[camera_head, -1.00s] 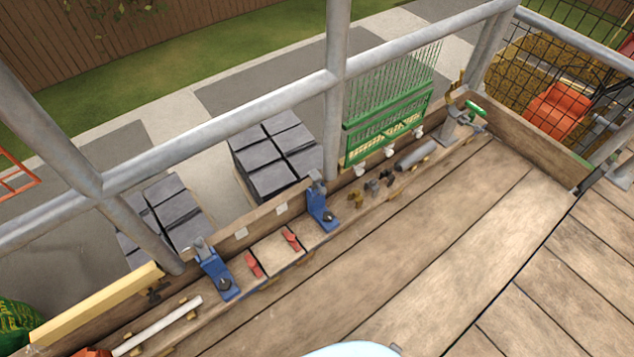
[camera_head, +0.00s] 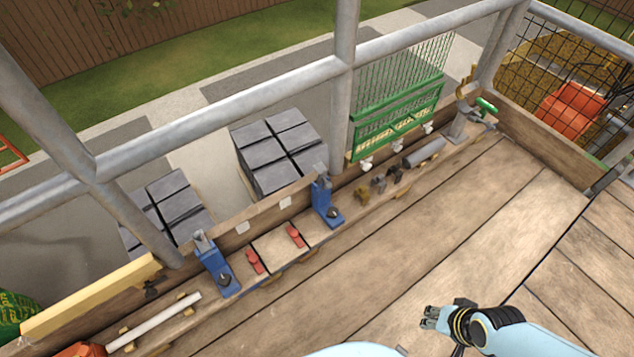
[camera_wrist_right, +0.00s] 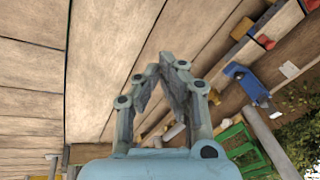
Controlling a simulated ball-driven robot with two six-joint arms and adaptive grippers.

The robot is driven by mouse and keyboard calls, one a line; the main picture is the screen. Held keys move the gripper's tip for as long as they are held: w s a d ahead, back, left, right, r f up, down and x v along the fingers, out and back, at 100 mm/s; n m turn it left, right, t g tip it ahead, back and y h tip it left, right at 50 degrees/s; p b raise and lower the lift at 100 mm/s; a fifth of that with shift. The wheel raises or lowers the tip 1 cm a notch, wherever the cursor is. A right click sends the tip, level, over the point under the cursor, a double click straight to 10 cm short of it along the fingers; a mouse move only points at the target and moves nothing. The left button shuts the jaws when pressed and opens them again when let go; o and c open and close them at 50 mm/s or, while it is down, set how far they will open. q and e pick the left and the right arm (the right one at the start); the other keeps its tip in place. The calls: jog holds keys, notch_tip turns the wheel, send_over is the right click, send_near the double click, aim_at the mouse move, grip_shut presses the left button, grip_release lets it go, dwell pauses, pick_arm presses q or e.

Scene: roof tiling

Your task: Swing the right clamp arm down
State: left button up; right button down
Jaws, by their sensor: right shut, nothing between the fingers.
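Two blue clamps stand on the long bench at the plank wall. The right clamp (camera_head: 325,205) has an upright blue part with a grey top, and a dark knob at its foot. The left clamp (camera_head: 216,267) looks the same. Between them a pale board (camera_head: 276,249) carries two red pieces (camera_head: 295,236). My right gripper (camera_head: 432,317) is over the deck at the lower right, well apart from the clamps. In the right wrist view its fingertips (camera_wrist_right: 174,65) meet, with nothing between them. A blue clamp (camera_wrist_right: 244,83) shows there at the right. My left gripper is out of view.
A green rack (camera_head: 397,120) with thin wires stands right of the clamps. Small metal parts (camera_head: 378,183) and a grey cylinder (camera_head: 425,153) lie on the bench. Scaffold rails (camera_head: 215,140) run above the plank wall. The deck (camera_head: 420,240) before the bench is clear.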

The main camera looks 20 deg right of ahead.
pick_arm(q)
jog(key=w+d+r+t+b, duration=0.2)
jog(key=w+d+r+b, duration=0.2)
jog(key=b, duration=1.5)
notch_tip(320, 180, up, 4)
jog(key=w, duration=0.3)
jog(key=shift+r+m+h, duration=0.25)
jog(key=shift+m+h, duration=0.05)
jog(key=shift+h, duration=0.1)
pick_arm(e)
jog(key=w+a+r+m+t+y, duration=0.1)
jog(key=w+m+t, duration=0.2)
jog(key=w, duration=1.3)
jog(key=w+r+m+t+y, duration=0.1)
jog(key=w+m+t, duration=0.2)
jog(key=w, duration=1.4)
jog(key=shift+a+t+y, duration=0.35)
jog(key=shift+t+y, duration=0.05)
jog(key=shift+t, duration=0.1)
jog(key=shift+w, duration=0.15)
